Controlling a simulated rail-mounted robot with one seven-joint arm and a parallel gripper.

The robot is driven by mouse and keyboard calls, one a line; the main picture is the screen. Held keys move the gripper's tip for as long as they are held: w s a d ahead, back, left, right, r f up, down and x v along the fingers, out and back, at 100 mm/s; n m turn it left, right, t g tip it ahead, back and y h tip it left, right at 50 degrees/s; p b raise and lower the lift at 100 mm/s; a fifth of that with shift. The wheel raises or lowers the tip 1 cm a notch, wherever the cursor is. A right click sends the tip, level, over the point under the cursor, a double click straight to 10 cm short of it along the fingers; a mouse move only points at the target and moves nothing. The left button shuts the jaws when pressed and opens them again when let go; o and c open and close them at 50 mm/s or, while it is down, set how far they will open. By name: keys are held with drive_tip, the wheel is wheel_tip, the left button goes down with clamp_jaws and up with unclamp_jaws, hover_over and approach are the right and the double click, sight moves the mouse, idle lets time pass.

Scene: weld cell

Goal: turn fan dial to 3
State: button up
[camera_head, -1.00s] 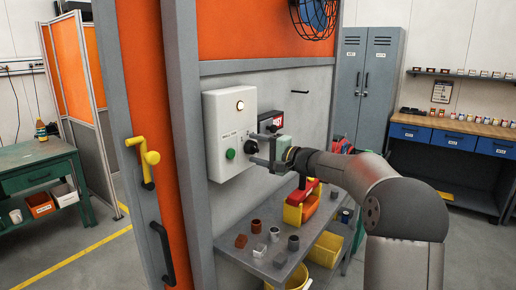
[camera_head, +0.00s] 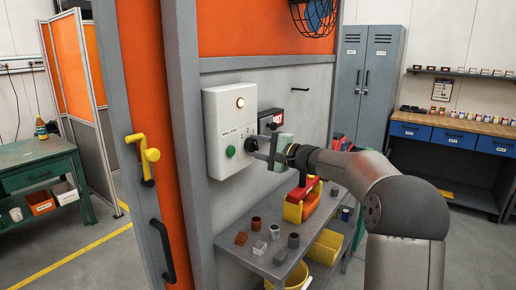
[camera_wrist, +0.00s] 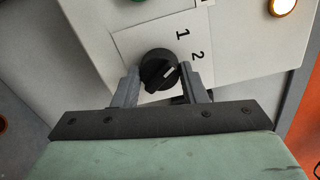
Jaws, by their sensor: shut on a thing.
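The fan dial is a round black knob (camera_wrist: 158,70) with a short white mark, on a white label plate (camera_wrist: 130,45) on the wall box (camera_head: 222,112). The numerals 1 and 2 show beside it in the wrist view; no 3 is visible, and my right-hand finger covers part of the plate. I cannot tell exactly which numeral the mark points to. My gripper (camera_wrist: 160,84) is shut on the knob, one finger on each side. In the head view my gripper (camera_head: 259,148) reaches the box's front from the right, and its fingers partly hide the dial.
A green button (camera_head: 230,151) and a lit lamp (camera_head: 240,102) sit on the same box, close to my fingers. Below, a grey shelf (camera_head: 262,248) holds small cups, blocks and a red-yellow bin (camera_head: 301,203).

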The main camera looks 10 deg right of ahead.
drive_tip(key=m, duration=0.4)
drive_tip(key=shift+m+p, duration=0.3)
drive_tip(key=shift+p, duration=0.05)
drive_tip(key=m+p, duration=0.1)
drive_tip(key=m, duration=0.2)
drive_tip(key=shift+r+m+p, duration=0.1)
drive_tip(key=shift+m+p, duration=0.2)
drive_tip(key=shift+m, duration=0.1)
drive_tip(key=m+p, duration=0.2)
drive_tip(key=m, duration=0.2)
drive_tip(key=shift+p, duration=0.35)
drive_tip(key=shift+m+p, duration=1.1)
drive_tip(key=shift+m, duration=0.5)
drive_tip(key=o, duration=1)
drive_tip(key=shift+c, duration=0.2)
drive_tip(key=shift+s+d, duration=0.1)
